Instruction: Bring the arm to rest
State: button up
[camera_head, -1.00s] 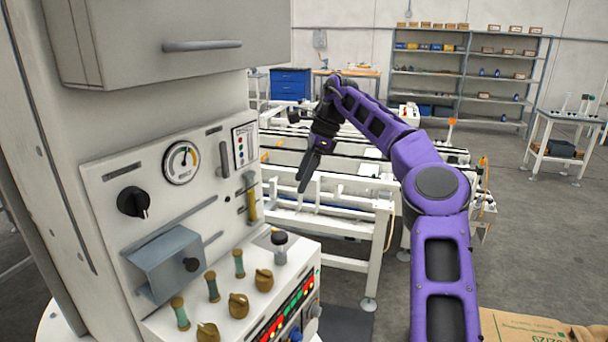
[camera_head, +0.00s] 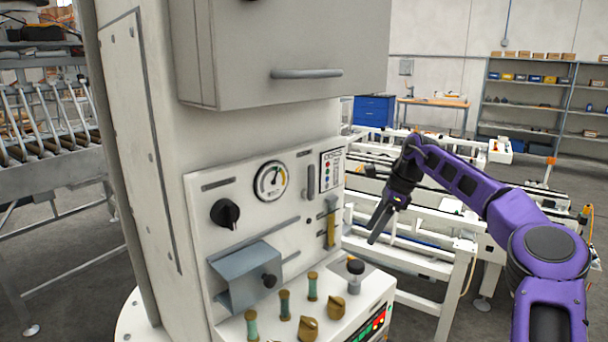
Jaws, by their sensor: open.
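My arm is purple with black joints and reaches in from the lower right. My gripper (camera_head: 376,226) is black and hangs from the arm's end, pointing down and slightly left. It is empty, with nothing between its fingers, and they are open, though they overlap from this angle. In the picture it lies just right of the control panel (camera_head: 238,189) on the white column and in front of the white conveyor frame (camera_head: 462,243). I cannot tell how far it is from the panel.
The panel carries a gauge (camera_head: 271,181), a black knob (camera_head: 225,213), a yellow-handled lever (camera_head: 331,229) and a grey box (camera_head: 245,276). A roller conveyor (camera_head: 55,130) stands at the left. A blue cabinet (camera_head: 374,111) and shelves (camera_head: 525,100) stand at the back. Grey floor lies open at the right.

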jog(key=x, duration=1)
jog(key=shift+d, duration=0.1)
jog(key=v, duration=1.7)
jog(key=x, duration=1.7)
jog(key=shift+f, duration=0.1)
jog(key=m, duration=0.2)
jog(key=m+t, duration=0.1)
jog(key=m, duration=0.1)
jog(key=shift+s+t+h, duration=0.2)
jog(key=shift+t+h, duration=0.1)
jog(key=shift+h, duration=0.1)
jog(key=m, duration=0.2)
jog(key=m+t+h, duration=0.1)
jog(key=m, duration=0.2)
jog(key=shift+s+a, duration=0.1)
jog(key=shift+a, duration=0.15)
jog(key=m+h, duration=0.1)
jog(key=m, duration=0.1)
jog(key=m+t, duration=0.1)
jog(key=m, duration=0.1)
jog(key=shift+a+h, duration=0.15)
jog(key=shift+h, duration=0.25)
jog(key=shift+a+m+h, duration=0.15)
jog(key=shift+m+h, duration=0.65)
jog(key=shift+m, duration=1.5)
